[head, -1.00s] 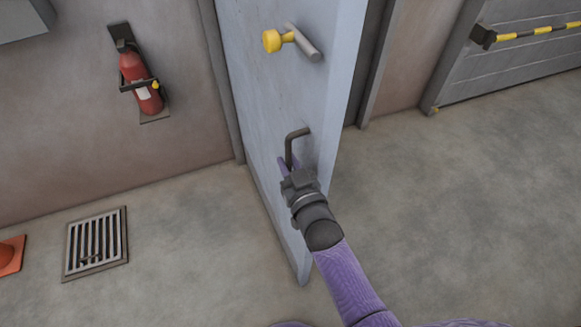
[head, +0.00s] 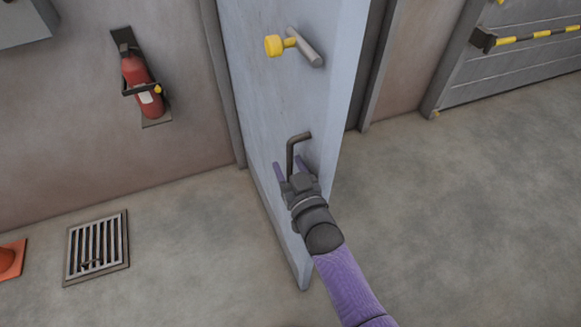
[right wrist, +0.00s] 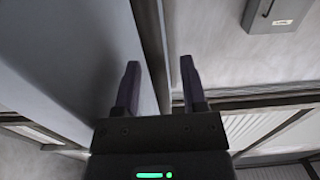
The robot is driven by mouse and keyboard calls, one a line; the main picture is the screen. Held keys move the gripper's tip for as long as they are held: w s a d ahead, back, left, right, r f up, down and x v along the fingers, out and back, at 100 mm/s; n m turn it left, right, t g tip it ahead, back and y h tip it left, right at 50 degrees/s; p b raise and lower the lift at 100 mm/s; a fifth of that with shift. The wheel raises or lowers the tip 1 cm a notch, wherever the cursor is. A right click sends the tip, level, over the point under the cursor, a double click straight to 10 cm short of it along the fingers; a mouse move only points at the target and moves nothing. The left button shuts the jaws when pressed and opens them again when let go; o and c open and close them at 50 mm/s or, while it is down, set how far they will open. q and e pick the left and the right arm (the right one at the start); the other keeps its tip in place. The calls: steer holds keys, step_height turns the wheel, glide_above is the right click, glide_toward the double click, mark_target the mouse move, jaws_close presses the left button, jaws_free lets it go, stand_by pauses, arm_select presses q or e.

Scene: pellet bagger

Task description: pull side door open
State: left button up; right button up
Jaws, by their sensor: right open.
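The side door (head: 265,110) is a pale grey-blue panel standing open, swung out from its frame. A dark bent handle (head: 291,150) is on its face, with a yellow knob and grey bar (head: 285,43) higher up. My right gripper (head: 291,166) is open at the lower end of the handle, its purple fingers spread to either side. In the right wrist view the gripper (right wrist: 160,75) has its fingers apart with nothing held between them, and the door (right wrist: 75,60) fills the left. Whether a finger touches the handle cannot be told. My left gripper is out of view.
A red fire extinguisher (head: 141,78) hangs on the left wall. A floor grate (head: 97,248) and an orange cone (head: 10,260) are at lower left. A shutter with a striped bar (head: 535,35) is at upper right. The floor right of the door is clear.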

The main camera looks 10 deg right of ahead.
steer(key=shift+s+d, duration=0.1)
steer(key=shift+s, duration=0.2)
steer(key=p+v, duration=0.1)
steer(key=v, duration=0.8)
steer(key=shift+s, duration=0.15)
steer(key=s+d+f+g+h+b, duration=0.1)
steer(key=s+f+g+b, duration=0.25)
steer(key=f, duration=0.55)
steer(key=s+d+f+g+h+b, duration=0.15)
steer(key=s+f, duration=0.25)
steer(key=f, duration=0.6)
steer(key=s+d+f+g+b, duration=0.2)
steer(key=s+f+g+b, duration=0.15)
steer(key=f, duration=0.55)
steer(key=s+d+f+g+h+b, duration=0.1)
steer(key=s+d+f+g+b, duration=0.1)
steer(key=s+f, duration=0.5)
steer(key=s+d+f+g+h+b, duration=0.1)
steer(key=s+d+f+g, duration=0.3)
steer(key=s, duration=0.8)
step_height(320, 180, down, 3)
steer(key=shift+s+d+r+g+b, duration=0.1)
steer(key=shift+s+d+g+b, duration=0.2)
steer(key=shift+g+b, duration=0.6)
